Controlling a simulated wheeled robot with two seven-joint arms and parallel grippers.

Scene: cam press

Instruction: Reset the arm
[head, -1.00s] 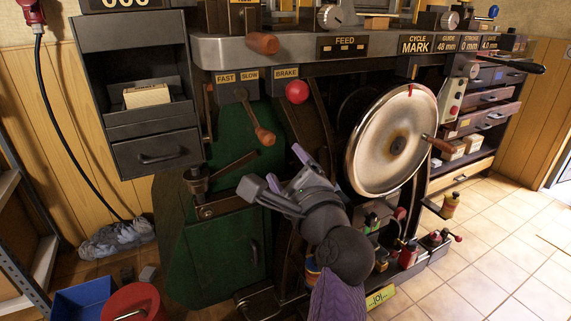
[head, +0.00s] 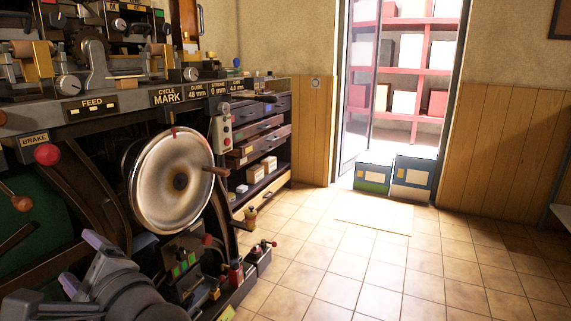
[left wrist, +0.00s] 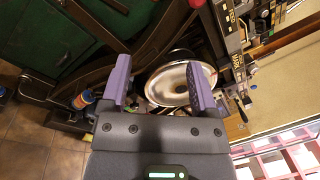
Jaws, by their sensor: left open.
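My left gripper (head: 83,263) is at the lower left of the head view, with its two purple-padded fingers spread and nothing between them. It is in front of the press, below and left of the big metal handwheel (head: 171,181). In the left wrist view the open fingers (left wrist: 157,62) frame the handwheel (left wrist: 176,85), which is beyond them and apart from them. The red brake knob (head: 47,154) is above and left of the gripper. My right gripper is not in view.
A drawer cabinet (head: 262,150) stands beyond the press. Small bottles and parts sit on a low shelf (head: 238,290) near the gripper. Two blue boxes (head: 411,179) stand in an open doorway at the back. The tiled floor (head: 370,275) to the right is clear.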

